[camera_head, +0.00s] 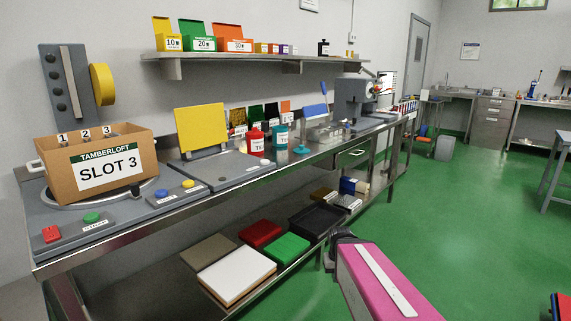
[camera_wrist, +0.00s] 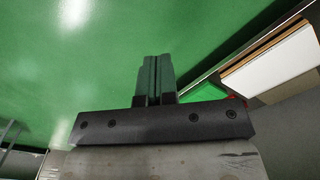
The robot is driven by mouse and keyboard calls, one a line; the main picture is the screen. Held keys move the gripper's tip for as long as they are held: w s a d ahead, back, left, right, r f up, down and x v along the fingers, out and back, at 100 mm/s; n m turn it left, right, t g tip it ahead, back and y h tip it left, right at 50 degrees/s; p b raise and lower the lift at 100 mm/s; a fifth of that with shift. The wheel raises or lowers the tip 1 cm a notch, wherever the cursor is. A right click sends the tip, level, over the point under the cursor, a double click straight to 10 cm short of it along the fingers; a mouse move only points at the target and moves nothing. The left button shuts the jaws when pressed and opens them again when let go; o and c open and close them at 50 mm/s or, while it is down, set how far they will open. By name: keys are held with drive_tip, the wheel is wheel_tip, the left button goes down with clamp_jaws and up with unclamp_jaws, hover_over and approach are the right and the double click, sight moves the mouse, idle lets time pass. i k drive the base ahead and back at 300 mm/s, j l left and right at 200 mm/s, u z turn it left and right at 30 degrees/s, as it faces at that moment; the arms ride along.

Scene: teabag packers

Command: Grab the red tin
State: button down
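The red tin (camera_head: 256,143) stands upright on the metal workbench, with a white label on its front. A teal tin (camera_head: 281,138) stands just to its right. My gripper (camera_wrist: 155,78) shows in the wrist view with its two fingers together and nothing between them. It points over the green floor, beside the bench's lower shelf. In the head view my pink arm reaches in from the bottom right, well below and in front of the red tin. The red tin is not in the wrist view.
A cardboard box marked SLOT 3 (camera_head: 101,165) stands at the bench's left. A yellow panel (camera_head: 201,128) stands upright left of the red tin. The lower shelf holds a white box (camera_head: 236,274), a green box (camera_head: 286,248) and a black tray (camera_head: 319,221). Green floor (camera_head: 460,220) is open at right.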

sight(255, 145)
drive_tip(key=l+u, duration=0.1)
drive_tip(key=u, duration=0.9)
drive_tip(key=i+l+u, duration=0.1)
drive_tip(key=l+u, duration=0.75)
drive_tip(key=l, duration=0.25)
drive_tip(key=k+l+u, duration=0.15)
drive_tip(key=l+u, duration=0.3)
drive_tip(key=l, duration=0.15)
